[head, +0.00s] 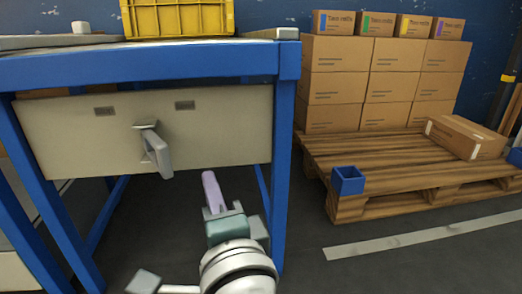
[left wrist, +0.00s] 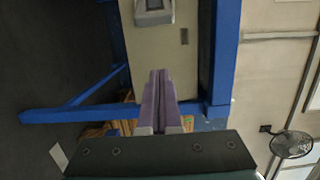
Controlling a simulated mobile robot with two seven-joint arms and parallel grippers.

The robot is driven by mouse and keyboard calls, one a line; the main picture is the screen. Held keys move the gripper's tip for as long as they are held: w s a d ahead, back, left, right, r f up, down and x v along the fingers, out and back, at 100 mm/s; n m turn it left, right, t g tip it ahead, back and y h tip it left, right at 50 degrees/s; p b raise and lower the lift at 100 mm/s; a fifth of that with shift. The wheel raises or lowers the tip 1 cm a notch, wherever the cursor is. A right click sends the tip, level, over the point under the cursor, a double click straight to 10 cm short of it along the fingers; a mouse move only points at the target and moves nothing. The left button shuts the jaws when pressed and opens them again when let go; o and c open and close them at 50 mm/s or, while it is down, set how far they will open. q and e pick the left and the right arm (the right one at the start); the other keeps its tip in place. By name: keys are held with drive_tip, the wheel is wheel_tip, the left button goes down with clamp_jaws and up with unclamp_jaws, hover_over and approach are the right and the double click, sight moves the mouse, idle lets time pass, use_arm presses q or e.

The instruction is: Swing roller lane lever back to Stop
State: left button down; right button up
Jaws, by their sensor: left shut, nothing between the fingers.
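The grey lever (head: 157,155) is mounted on the beige panel (head: 60,135) under the blue bench. Its handle hangs down from the pivot, tilted slightly right and standing out from the panel. Two small dark plates (head: 104,111) sit on the panel above it, one to each side; their lettering is too small to read. My left gripper (head: 209,178) is shut and empty, its purple fingers to the right of and a little below the handle, apart from it. In the left wrist view, the shut fingers (left wrist: 157,90) point towards the panel and the lever (left wrist: 153,12) shows at the top edge. My right gripper is not seen.
The blue bench leg (head: 283,160) stands right of my left gripper. A yellow crate (head: 175,18) is on the bench top. A wooden pallet (head: 350,207) with stacked cartons (head: 335,88) and a blue corner block (head: 347,180) stands at the right. Floor between is clear.

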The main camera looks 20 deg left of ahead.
sight(156, 151)
use_arm(q)
drive_tip(key=shift+w+a, duration=0.1)
drive_tip(key=b+x, duration=0.4)
drive_tip(key=x, duration=0.6)
drive_tip(key=s, duration=0.1)
drive_tip(key=s+a, duration=0.1)
drive_tip(key=s+p, duration=0.1)
drive_tip(key=shift+s+a, duration=0.3)
drive_tip(key=shift+a, duration=0.05)
